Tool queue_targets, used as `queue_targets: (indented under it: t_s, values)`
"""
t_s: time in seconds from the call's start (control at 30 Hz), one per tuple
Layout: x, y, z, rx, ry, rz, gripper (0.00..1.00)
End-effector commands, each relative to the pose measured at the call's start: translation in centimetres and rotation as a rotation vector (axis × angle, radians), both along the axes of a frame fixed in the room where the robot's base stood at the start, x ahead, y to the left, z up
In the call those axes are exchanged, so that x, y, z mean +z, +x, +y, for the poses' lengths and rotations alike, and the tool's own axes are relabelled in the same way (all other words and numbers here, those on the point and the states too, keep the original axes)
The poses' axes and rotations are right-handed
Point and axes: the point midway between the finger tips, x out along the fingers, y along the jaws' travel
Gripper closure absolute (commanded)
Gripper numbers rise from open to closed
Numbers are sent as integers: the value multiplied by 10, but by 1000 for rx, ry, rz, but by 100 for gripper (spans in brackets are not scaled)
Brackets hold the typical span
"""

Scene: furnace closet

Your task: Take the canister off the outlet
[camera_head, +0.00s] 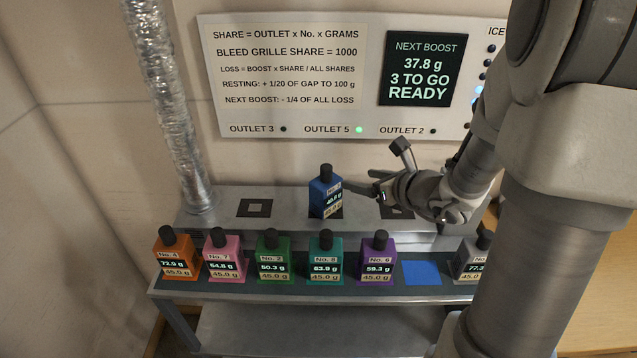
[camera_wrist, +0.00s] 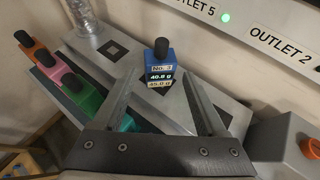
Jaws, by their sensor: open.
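The blue canister (camera_head: 325,196), labelled No. 3 with a black knob, stands upright on the middle outlet of the grey ledge, below the lit OUTLET 5 label. My gripper (camera_head: 374,168) is open and empty, just right of the canister. In the wrist view, the canister (camera_wrist: 160,66) shows ahead between the lines of my two open fingers (camera_wrist: 158,82). I cannot tell whether a fingertip touches it. The canister hides most of its outlet.
The left outlet (camera_head: 255,208) is bare. The right outlet (camera_head: 398,212) is partly behind my gripper. Several coloured canisters, including purple (camera_head: 377,262), stand on the front shelf (camera_head: 340,285). A bare blue square (camera_head: 421,272) lies right of purple. A silver duct (camera_head: 170,110) rises at left.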

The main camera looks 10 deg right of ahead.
Motion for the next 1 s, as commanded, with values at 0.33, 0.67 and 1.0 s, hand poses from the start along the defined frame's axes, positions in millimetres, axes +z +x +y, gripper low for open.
queue_targets:
  t_s: [0.33,0.67,1.0]
  values:
    - [-26,45,20,6,-2,1,26]
    - [-50,86,37,7,-2,0,26]
    - [-59,102,42,6,-3,0,26]
